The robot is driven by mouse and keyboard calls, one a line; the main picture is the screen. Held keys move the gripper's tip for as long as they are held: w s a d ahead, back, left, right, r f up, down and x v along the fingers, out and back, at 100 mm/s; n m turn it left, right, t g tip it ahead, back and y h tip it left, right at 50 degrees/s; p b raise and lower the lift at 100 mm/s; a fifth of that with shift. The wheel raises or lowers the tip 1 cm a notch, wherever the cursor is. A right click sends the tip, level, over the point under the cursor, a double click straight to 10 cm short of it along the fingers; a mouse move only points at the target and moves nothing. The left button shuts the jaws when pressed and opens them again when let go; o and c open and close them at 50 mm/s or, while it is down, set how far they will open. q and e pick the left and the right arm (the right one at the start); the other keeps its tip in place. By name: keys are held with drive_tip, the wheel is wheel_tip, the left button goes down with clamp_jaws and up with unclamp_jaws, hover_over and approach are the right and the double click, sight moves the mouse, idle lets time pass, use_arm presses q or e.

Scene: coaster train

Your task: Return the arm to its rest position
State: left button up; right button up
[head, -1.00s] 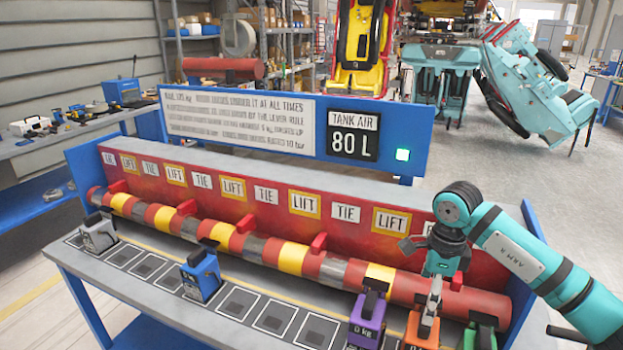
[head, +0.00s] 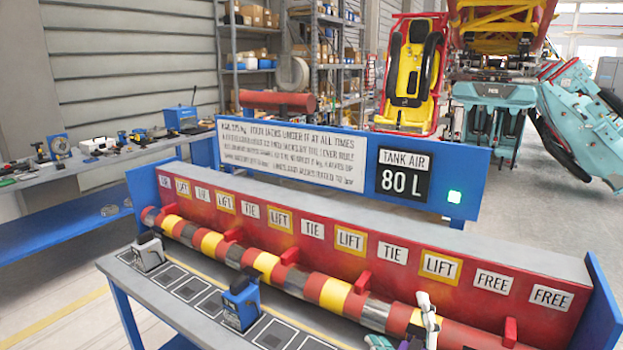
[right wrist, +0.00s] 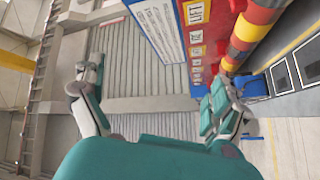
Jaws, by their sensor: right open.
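My right gripper (head: 408,328) shows only in part at the bottom edge of the head view, in front of the striped pipe (head: 325,290). Its pale finger (head: 428,311) stands up, and a teal part is cut off by the edge. In the right wrist view the right gripper (right wrist: 152,88) is open, its two fingers wide apart with nothing between them. The rest of the right arm is outside the head view. My left gripper is not in view.
A red panel (head: 313,250) with LIFT, TIE and FREE labels stands behind the pipe. A blue jack (head: 240,303) and a grey jack (head: 149,254) stand on the bench's front ledge. A side workbench (head: 100,170) is at left, with clear floor between.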

drive_tip(key=s+d+f+m+g+h, duration=0.3)
drive_tip(key=s+f+m+g, duration=0.15)
drive_tip(key=f, duration=0.35)
drive_tip(key=s+d+f+m+g+h, duration=0.25)
drive_tip(key=s+f+m, duration=0.25)
drive_tip(key=f, duration=0.3)
drive_tip(key=s+f+m+g+y, duration=0.1)
drive_tip(key=s+f+g, duration=0.35)
drive_tip(key=s, duration=0.45)
drive_tip(key=s+f+m+g+y, duration=0.1)
drive_tip(key=s+f+m+g, duration=0.1)
drive_tip(key=s+f+g, duration=0.45)
wheel_tip(320, 180, down, 22)
drive_tip(key=s, duration=0.2)
drive_tip(key=s+d+f, duration=0.2)
drive_tip(key=s+f, duration=1.5)
drive_tip(key=f, duration=0.1)
drive_tip(key=shift+s+d+g, duration=0.3)
drive_tip(key=shift+s, duration=0.05)
drive_tip(key=shift+n, duration=0.25)
